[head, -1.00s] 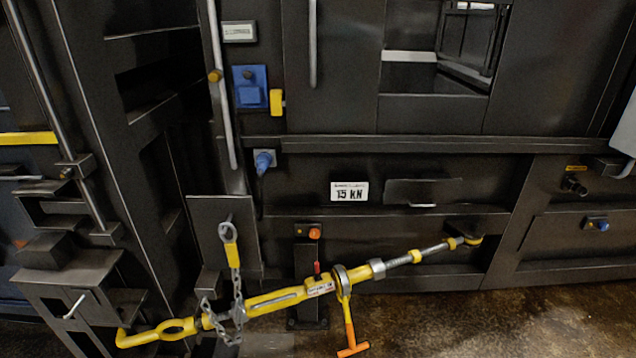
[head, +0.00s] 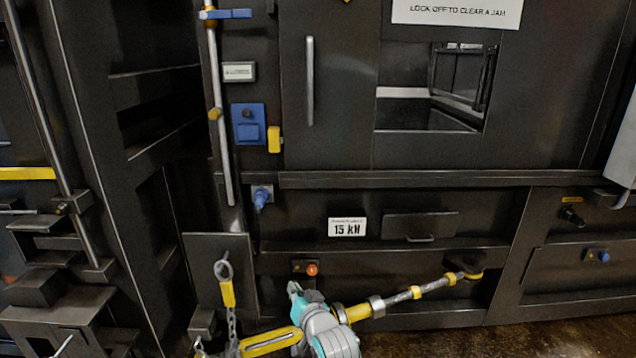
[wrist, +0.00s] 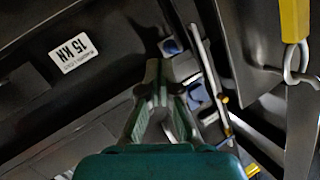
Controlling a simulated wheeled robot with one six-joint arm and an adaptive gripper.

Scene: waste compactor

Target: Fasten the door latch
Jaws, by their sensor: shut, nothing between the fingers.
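A yellow and steel ratchet bar (head: 398,298) slants across the lower front of the compactor. Its right end meets a dark bracket with a yellow pin (head: 465,268). My arm covers its middle, and its left end is mostly out of frame. A steel ring with a yellow tab (head: 226,283) hangs on a chain by a dark plate; a yellow tab and ring (wrist: 295,50) show in the wrist view. My gripper (head: 294,290), teal and grey, is in front of the bar. In the wrist view my gripper (wrist: 160,68) is shut and empty.
A tall steel rod (head: 222,130) with a blue handle (head: 228,14) runs up beside the door. A blue box (head: 248,124), a yellow block (head: 274,139) and a "15 kN" label (head: 347,227) are on the front. Bare floor (head: 570,335) shows at lower right.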

